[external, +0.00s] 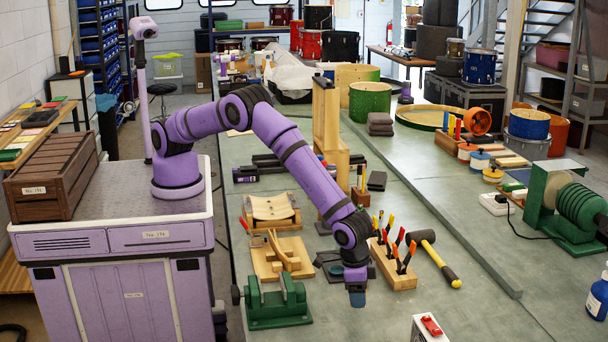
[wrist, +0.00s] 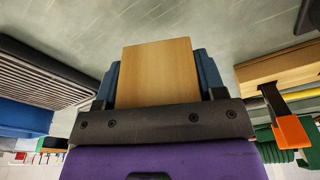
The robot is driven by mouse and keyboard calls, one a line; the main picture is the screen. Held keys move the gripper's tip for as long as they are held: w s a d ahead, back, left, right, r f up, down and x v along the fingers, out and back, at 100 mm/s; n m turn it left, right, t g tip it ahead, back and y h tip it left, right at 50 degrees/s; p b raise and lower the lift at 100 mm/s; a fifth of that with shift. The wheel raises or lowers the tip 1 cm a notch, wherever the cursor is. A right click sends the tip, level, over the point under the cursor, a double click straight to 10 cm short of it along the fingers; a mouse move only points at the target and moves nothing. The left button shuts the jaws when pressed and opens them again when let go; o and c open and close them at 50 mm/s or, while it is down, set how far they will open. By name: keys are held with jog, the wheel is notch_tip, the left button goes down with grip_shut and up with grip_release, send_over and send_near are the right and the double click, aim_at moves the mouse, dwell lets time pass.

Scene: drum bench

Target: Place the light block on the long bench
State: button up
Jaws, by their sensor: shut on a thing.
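The light block (wrist: 158,72) is pale wood with a fine grain. In the wrist view it sits between the two blue fingers of my gripper (wrist: 160,82), which are shut on its sides. In the external view my gripper (external: 357,292) points down over the grey-green long bench (external: 455,315), just right of the green vise. I cannot make out the block there; the fingers seem to hide it. The bench surface also shows in the wrist view (wrist: 235,25). I cannot tell whether the block touches the bench.
A green vise (external: 277,303) stands left of my gripper. A wooden tool holder (external: 397,268) and a black mallet (external: 436,258) lie behind and right. A white box with a red top (external: 430,328) is at the front.

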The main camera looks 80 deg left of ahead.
aim_at(358, 313)
jog(key=shift+f, duration=1.9)
jog(key=shift+f, duration=0.1)
jog(key=o, duration=0.9)
jog(key=shift+o, duration=0.2)
